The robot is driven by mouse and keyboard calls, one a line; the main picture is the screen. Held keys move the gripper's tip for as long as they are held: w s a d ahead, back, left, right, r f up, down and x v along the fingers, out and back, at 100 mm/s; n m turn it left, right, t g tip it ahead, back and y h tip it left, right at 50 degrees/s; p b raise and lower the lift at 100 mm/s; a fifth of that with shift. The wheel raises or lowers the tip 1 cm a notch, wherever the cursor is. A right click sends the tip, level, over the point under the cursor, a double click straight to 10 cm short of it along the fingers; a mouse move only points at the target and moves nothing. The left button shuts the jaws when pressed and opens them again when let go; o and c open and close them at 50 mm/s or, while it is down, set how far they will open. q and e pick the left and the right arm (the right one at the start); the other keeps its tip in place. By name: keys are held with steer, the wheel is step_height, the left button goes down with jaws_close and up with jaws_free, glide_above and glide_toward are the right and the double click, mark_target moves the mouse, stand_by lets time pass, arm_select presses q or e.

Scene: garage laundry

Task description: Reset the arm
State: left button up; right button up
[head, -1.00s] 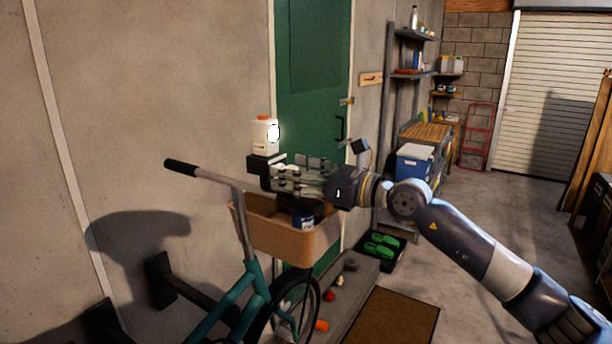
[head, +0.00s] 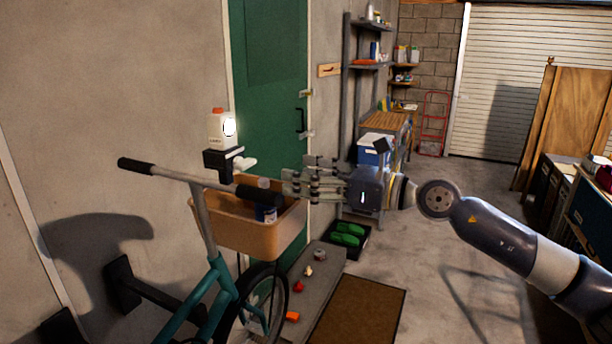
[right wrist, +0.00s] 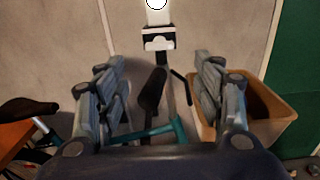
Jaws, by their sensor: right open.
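My right arm comes in from the right in the head view. Its gripper (head: 290,184) is beside the bicycle's basket (head: 258,232), at about the height of the handlebar (head: 178,174). In the right wrist view the two fingers of the right gripper (right wrist: 160,92) stand wide apart with nothing held between them. The handlebar grip (right wrist: 152,90) and the basket (right wrist: 262,125) show beyond the fingers. My left gripper is in neither view.
A can (head: 266,212) is in the basket. A green door (head: 272,90), a step with small items and a brown mat (head: 358,310) are nearby. Open floor lies to the right.

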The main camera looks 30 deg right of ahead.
stand_by(0.4)
